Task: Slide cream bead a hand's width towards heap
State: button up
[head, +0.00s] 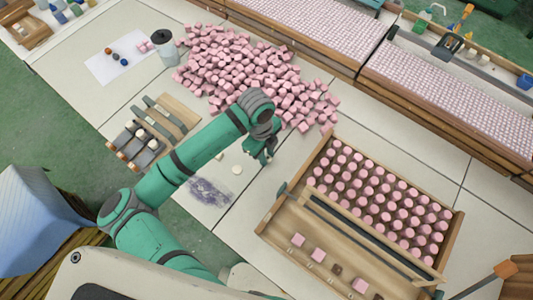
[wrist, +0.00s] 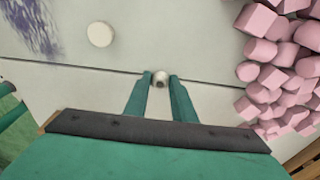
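The cream bead (wrist: 161,75) is small and round, with a dark spot on its near side. In the wrist view it sits between my two fingertips and fills the gap between them. My gripper (wrist: 161,79) is shut on it, low over the pale table. In the head view my gripper (head: 266,157) points down just below the heap's edge, and the bead is hidden there. The heap (head: 252,75) of pink blocks lies above my gripper in the head view. In the wrist view the heap (wrist: 285,70) lies to the right, apart from the bead.
A flat cream disc (head: 237,170) lies left of my gripper, beside a purple scribble (head: 210,190). A wooden tray (head: 270,222) of pink pieces stands to the right. A tool rack (head: 137,143) and a grey can (head: 165,47) stand to the left. Bare table separates bead and heap.

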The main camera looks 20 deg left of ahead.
aim_at(270, 158)
jog(key=shift+s, duration=0.15)
jog(key=shift+s+d, duration=0.25)
jog(key=shift+d, duration=0.9)
jog(key=o, duration=1.1)
jog(key=shift+d, duration=0.1)
jog(key=shift+r, duration=0.3)
jog(key=r, duration=0.6)
jog(key=a+r, duration=0.1)
jog(key=r, duration=0.3)
jog(key=shift+w+a, duration=0.1)
jog(key=shift+w, duration=0.25)
